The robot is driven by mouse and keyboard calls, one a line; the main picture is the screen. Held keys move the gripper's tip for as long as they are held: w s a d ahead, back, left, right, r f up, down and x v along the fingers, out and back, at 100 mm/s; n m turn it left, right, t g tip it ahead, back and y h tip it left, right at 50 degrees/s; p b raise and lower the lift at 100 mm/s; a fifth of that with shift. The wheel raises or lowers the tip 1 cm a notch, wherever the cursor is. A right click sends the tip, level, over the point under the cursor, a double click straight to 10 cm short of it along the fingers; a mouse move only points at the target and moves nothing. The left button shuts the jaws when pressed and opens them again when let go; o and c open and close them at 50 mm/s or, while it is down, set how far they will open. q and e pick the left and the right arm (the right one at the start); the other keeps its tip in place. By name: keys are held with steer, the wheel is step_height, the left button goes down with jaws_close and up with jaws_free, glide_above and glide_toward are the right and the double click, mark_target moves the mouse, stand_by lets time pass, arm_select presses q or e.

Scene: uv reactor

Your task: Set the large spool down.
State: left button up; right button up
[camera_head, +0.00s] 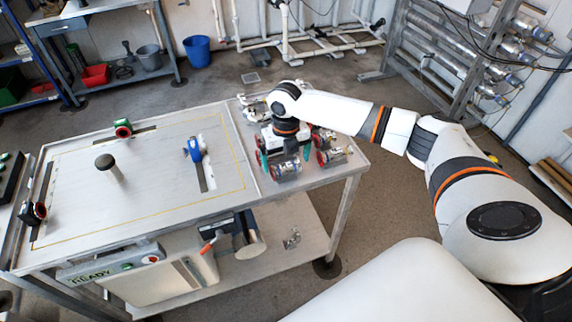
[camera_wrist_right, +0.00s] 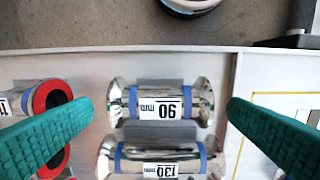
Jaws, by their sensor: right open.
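A silver spool labelled 90 mm (camera_wrist_right: 160,103) with blue bands lies in a grey cradle near the table's front edge; it also shows in the head view (camera_head: 287,171). A second silver spool labelled 130 mm (camera_wrist_right: 160,158), the larger number, lies beside it, partly cut off by the wrist view's lower edge. My right gripper (camera_head: 284,158) is over this group of spools. Its green fingers are spread wide with nothing held, one on each side of the spools in the wrist view (camera_wrist_right: 162,106). I cannot tell how high the fingertips are. My left gripper is not in view.
Spools with red ends (camera_head: 335,155) sit right of the gripper, close to one finger. The large worktop (camera_head: 140,190) at left carries a dark knob (camera_head: 105,163), a blue clamp (camera_head: 195,148) and a green-red fitting (camera_head: 123,128). Much of it is bare.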

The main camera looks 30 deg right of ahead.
mark_target(286, 166)
step_height(286, 166, up, 9)
steer(key=shift+r+b, duration=0.15)
steer(key=shift+b, duration=0.3)
